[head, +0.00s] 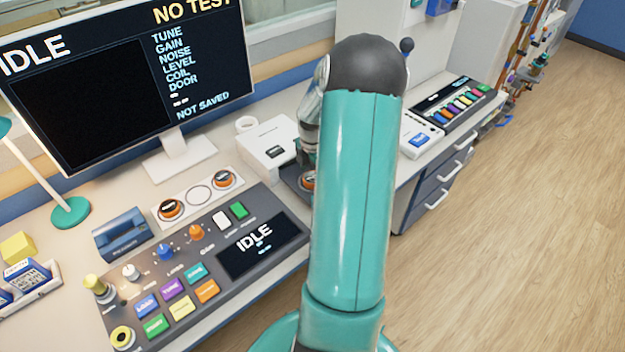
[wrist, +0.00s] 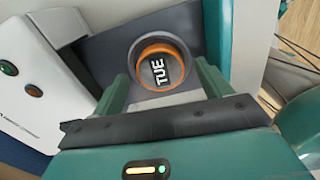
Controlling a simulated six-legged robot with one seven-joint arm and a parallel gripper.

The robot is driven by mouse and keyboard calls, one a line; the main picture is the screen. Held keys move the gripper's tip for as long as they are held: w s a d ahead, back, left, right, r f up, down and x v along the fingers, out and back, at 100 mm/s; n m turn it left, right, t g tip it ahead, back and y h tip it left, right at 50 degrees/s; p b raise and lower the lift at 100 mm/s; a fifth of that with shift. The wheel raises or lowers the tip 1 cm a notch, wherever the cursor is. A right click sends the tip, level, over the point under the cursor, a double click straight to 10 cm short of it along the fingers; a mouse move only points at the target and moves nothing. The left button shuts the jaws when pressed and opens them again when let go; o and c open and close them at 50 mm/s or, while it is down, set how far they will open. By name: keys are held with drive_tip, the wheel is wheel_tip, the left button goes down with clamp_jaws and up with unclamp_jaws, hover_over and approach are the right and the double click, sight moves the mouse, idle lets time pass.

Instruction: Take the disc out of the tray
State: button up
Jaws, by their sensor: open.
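A round disc (wrist: 158,68) with an orange rim and a black face marked "TUE" sits on a dark grey tray (wrist: 104,52) in the wrist view. My gripper (wrist: 164,84) is open, with one green finger on each side of the disc in the picture. I cannot tell whether the fingers reach down to its level or touch it. In the head view, only a sliver of the disc (head: 307,181) and of the dark tray (head: 289,172) shows. My teal arm hides the rest there, and most of my gripper.
A white box (head: 268,146) stands close beside the tray. Two more orange-rimmed discs (head: 171,210) (head: 224,179) sit on a white plate (head: 199,196), with an empty circle between them. A control console (head: 215,265) lies in front, and a monitor (head: 130,75) stands behind.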

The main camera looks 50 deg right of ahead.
drive_tip(key=shift+f, duration=0.55)
drive_tip(key=shift+c, duration=0.3)
drive_tip(key=c, duration=1)
drive_tip(key=shift+r, duration=0.15)
